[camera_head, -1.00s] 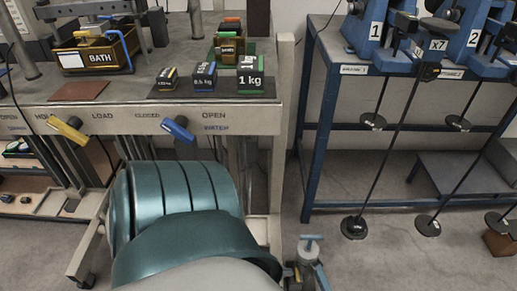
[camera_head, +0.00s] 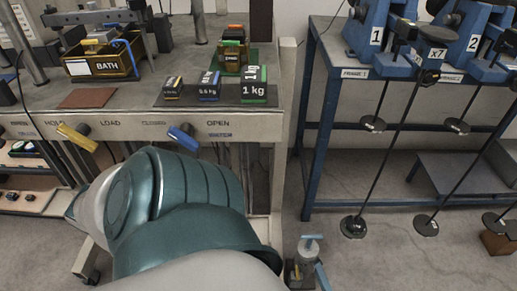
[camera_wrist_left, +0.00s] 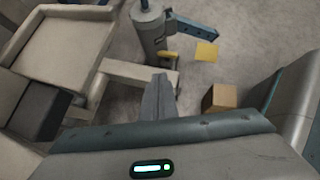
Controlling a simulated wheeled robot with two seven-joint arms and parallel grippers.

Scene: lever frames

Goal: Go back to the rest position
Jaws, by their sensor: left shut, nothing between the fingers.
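My left gripper (camera_wrist_left: 158,98) shows in the left wrist view. Its fingers are together, with nothing between them, and point out over the grey floor near a grey cylinder (camera_wrist_left: 150,28). In the head view my teal left arm fills the lower middle, in front of the bench; the gripper itself is hidden there. My right gripper is in neither view.
The bench holds a BATH box (camera_head: 100,64) and several weights, including a 1 kg block (camera_head: 254,93). Yellow (camera_head: 77,137) and blue (camera_head: 184,137) levers stick out in front. A blue rack (camera_head: 312,130) stands right. In the wrist view, a cardboard box (camera_wrist_left: 219,97) is on the floor.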

